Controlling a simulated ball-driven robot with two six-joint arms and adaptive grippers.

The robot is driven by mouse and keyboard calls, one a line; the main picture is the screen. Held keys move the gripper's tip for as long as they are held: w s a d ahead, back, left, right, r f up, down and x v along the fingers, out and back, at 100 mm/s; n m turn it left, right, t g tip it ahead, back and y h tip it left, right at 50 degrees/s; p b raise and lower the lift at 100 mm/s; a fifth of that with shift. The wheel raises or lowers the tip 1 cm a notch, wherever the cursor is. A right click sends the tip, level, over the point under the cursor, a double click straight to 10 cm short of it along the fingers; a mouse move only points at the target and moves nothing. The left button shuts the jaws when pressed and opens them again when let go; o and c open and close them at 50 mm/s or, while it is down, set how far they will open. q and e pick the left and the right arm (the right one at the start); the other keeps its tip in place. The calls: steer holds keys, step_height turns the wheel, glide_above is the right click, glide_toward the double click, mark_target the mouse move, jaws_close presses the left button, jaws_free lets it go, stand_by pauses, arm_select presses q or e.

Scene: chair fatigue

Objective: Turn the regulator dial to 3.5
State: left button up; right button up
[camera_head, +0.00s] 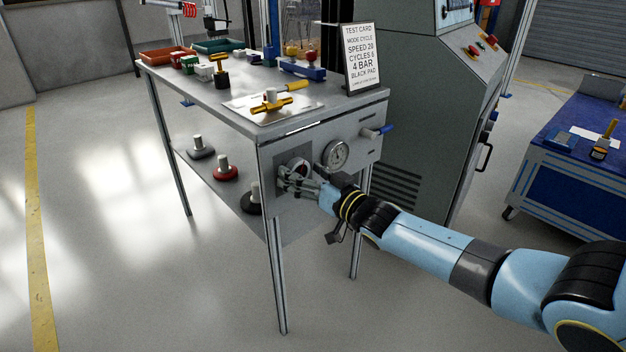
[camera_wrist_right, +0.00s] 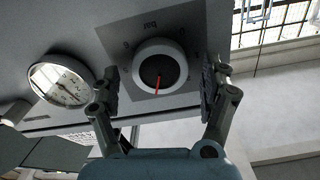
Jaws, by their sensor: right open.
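The regulator dial (camera_wrist_right: 160,66) is a round knob with a light rim, a dark face and a red pointer line, mounted on a square plate (camera_wrist_right: 117,37) in the right wrist view. My right gripper (camera_wrist_right: 163,85) is open, with one finger on each side of the dial and visible gaps between fingers and knob. In the head view my right gripper (camera_head: 284,180) is at the bench's front panel and partly covers the dial (camera_head: 298,168). My left gripper is not in view.
A test card (camera_head: 361,57) reading "4 BAR" stands on the bench (camera_head: 215,98). Weights with posts (camera_head: 223,170) stand on the lower shelf. A grey cabinet (camera_head: 420,120) is behind.

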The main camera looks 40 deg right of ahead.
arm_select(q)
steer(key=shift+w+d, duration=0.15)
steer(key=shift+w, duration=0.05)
arm_select(e)
steer(key=s, duration=1.1)
steer(key=shift+s+d, duration=0.35)
steer(key=shift+d, duration=0.1)
